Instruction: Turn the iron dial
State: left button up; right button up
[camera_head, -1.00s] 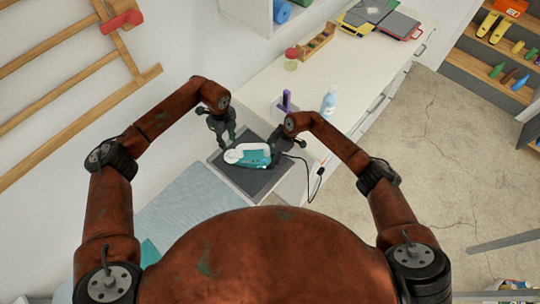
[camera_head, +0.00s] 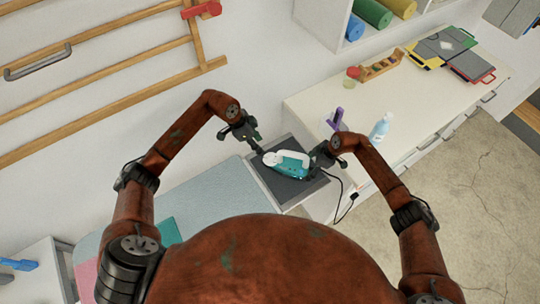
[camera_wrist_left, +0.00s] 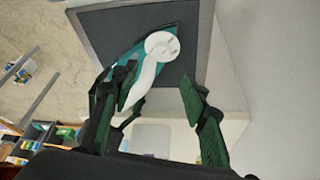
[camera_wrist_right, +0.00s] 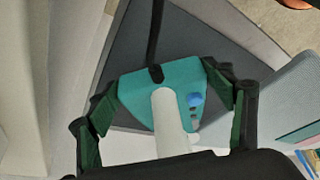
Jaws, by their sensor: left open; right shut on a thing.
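The teal iron with a white handle (camera_head: 291,163) lies on a dark grey pad (camera_head: 268,180). A white round dial-like part (camera_wrist_left: 162,45) shows at one end of the iron in the left wrist view. My left gripper (camera_head: 256,147) is open beside that end, its fingers spread and empty. My right gripper (camera_head: 313,164) is shut on the iron's cord end. In the right wrist view its fingers flank the teal body, and a small blue knob (camera_wrist_right: 195,99) shows beside the handle.
A black cord (camera_head: 345,207) trails from the iron over the counter edge. A purple item (camera_head: 337,117) and a clear blue bottle (camera_head: 379,130) stand on the white counter (camera_head: 310,103), right of the iron. A pale blue padded surface (camera_head: 215,193) lies to the left.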

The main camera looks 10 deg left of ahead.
aim_at(270, 156)
pick_arm(q)
jog(key=shift+n, duration=0.3)
jog(key=x, duration=1.1)
jog(key=shift+w+f, duration=0.15)
jog(key=shift+f, duration=0.25)
jog(key=shift+c, duration=0.5)
grip_shut()
